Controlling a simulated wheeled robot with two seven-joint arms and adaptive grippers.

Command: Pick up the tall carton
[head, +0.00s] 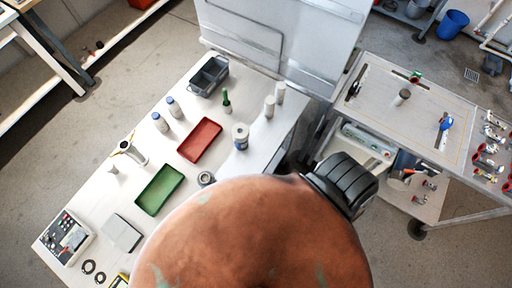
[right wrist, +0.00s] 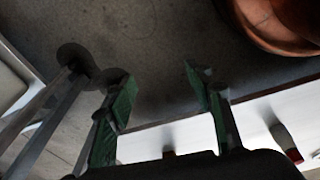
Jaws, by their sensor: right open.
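I cannot pick out a tall carton for certain in either view. Two slim white upright items, one a white container (head: 269,106) and one beside it (head: 280,92), stand near the right edge of the white table (head: 85,195); their exact kind is too small to tell. In the right wrist view, my right gripper (right wrist: 160,94) is open, its green-padded fingers apart with nothing between them. Dark floor shows beyond the fingertips. My left gripper is not in view. A large brown rounded mass at the bottom of the head view hides the table's near right part.
A red tray (head: 200,140), a green tray (head: 160,190), a grey bin (head: 209,76), a white tub (head: 240,136) and bottles stand on the table. A cart (head: 425,115) with tools stands to the right. A large white cabinet (head: 285,40) stands behind.

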